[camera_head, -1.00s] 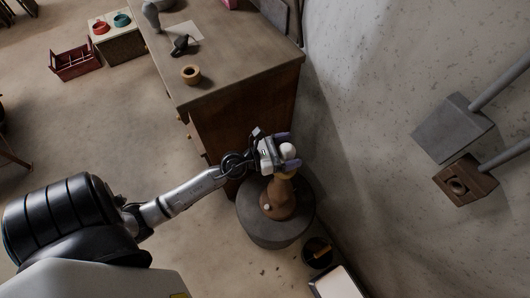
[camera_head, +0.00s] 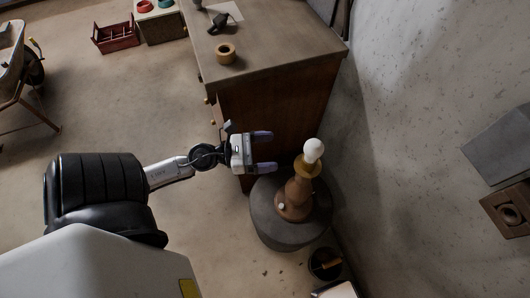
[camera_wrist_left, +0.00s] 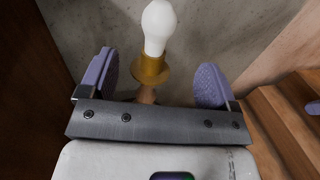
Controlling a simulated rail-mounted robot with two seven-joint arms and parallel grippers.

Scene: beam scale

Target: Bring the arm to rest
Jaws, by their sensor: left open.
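My left gripper (camera_head: 264,151) is open and empty, its two purple-padded fingers apart. It is to the left of the white bulb (camera_head: 313,150), with a gap between them in the head view. The bulb sits upright in the brass-coloured socket (camera_head: 308,166) of a brown lamp (camera_head: 293,199). The lamp stands on a round grey pedestal (camera_head: 262,228). In the left wrist view, the bulb (camera_wrist_left: 158,27) and socket (camera_wrist_left: 150,70) show beyond and between the open fingers (camera_wrist_left: 154,88). My right gripper is not in view.
A wooden cabinet (camera_head: 281,72) with a tape roll (camera_head: 226,53) on top stands behind my gripper. The wall (camera_head: 415,110) is to the right. A dark pot (camera_head: 325,265) sits by the pedestal. Open floor (camera_head: 120,110) lies to the left.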

